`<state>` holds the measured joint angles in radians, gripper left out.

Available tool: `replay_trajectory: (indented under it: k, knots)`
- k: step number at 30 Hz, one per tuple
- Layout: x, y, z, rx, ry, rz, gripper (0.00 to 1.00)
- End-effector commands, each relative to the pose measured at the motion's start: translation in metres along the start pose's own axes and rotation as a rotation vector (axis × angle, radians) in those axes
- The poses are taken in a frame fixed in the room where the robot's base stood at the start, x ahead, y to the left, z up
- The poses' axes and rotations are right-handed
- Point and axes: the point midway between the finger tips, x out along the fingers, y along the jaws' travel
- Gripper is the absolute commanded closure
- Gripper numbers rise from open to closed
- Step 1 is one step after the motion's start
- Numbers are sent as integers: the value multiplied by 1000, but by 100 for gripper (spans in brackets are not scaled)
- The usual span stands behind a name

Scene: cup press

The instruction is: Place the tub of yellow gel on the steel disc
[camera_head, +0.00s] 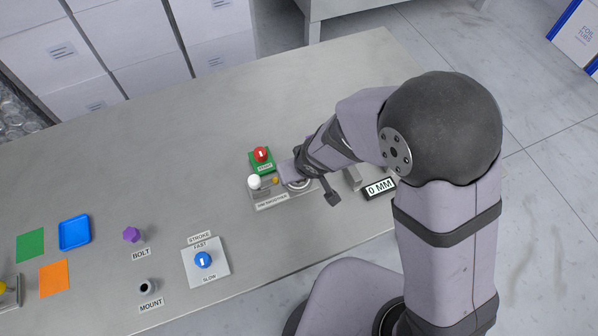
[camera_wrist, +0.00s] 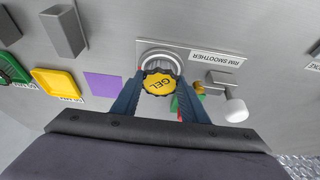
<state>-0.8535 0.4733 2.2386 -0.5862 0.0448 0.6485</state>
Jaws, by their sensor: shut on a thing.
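The tub of yellow gel (camera_wrist: 161,84), with a yellow lid marked GEL and a dark ridged edge, sits between the two blue fingers of my gripper (camera_wrist: 160,82) in the wrist view. My gripper is shut on it. The steel disc (camera_wrist: 160,55), round and pale, shows just beyond the tub on the plate labelled RIM SMOOTHER. The tub covers part of the disc, and I cannot tell whether they touch. In the head view my gripper (camera_head: 291,173) is over the plate, the disc (camera_head: 299,185) shows partly under it, and the tub is hidden.
A white-knobbed lever (camera_head: 254,182) and a green box with a red knob (camera_head: 261,155) stand close left of my gripper. A 0 MM display (camera_head: 380,188) is at right. A blue stroke dial (camera_head: 203,260) and purple bolt (camera_head: 131,234) are farther left. The table's back is clear.

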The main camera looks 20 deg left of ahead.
Motion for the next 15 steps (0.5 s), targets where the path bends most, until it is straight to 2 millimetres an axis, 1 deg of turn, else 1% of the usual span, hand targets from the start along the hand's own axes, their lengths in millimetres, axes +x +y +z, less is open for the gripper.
replay_trajectory:
  k: [7, 8, 9, 10, 15]
  knots:
    - [4, 0, 2, 1, 0, 0, 82]
    - [3, 0, 1, 1, 0, 0, 53]
    - [2, 0, 1, 1, 0, 0, 44]
    - [2, 0, 1, 1, 0, 0, 41]
    - [2, 0, 1, 0, 0, 0, 41]
